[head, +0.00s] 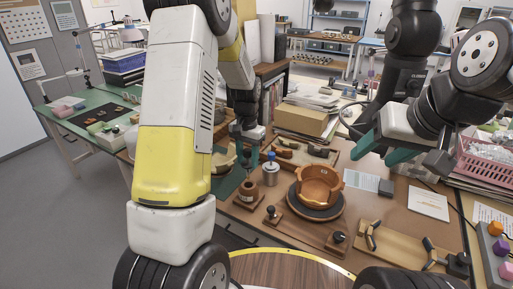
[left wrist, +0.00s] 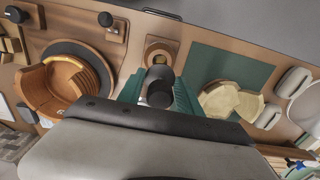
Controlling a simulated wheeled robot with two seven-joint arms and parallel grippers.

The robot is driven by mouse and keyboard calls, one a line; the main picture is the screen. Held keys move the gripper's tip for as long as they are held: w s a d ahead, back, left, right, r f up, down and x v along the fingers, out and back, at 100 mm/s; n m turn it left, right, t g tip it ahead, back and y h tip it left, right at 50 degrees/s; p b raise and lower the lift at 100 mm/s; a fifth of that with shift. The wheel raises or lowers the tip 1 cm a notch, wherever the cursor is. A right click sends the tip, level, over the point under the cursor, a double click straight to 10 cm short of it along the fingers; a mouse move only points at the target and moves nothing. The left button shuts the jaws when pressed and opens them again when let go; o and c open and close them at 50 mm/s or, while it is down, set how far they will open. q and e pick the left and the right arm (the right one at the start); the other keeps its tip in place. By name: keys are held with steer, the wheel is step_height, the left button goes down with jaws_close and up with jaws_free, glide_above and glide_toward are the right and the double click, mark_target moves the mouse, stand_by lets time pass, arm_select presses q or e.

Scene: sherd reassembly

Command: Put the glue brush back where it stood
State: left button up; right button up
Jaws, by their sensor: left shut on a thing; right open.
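My left gripper (head: 246,150) is shut on a dark, round-ended handle (left wrist: 160,88), which appears to be the glue brush. In the left wrist view it stands between the teal fingers of the left gripper (left wrist: 159,94), and its lower end is hidden. A brown pot (head: 248,191) on a wooden base lies just below the gripper in the head view. The pot's round mouth (left wrist: 160,52) shows right beside the held handle in the left wrist view. I cannot tell whether they touch. My right gripper (head: 402,152) is open and empty over the right side of the bench.
A grey tin (head: 270,175) with a blue top stands beside the pot. A partly rebuilt orange bowl (head: 319,184) sits on a dark turntable (head: 313,211). Pale sherds (left wrist: 232,100) lie on a green mat (left wrist: 222,67). A wooden block with a black knob (head: 272,212) stands near the front.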

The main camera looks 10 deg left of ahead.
mark_target(248, 176)
arm_select(q)
steer(key=shift+f, duration=4.1)
steer(key=shift+f, duration=0.35)
steer(key=o, duration=1.1)
steer(key=shift+c, duration=0.2)
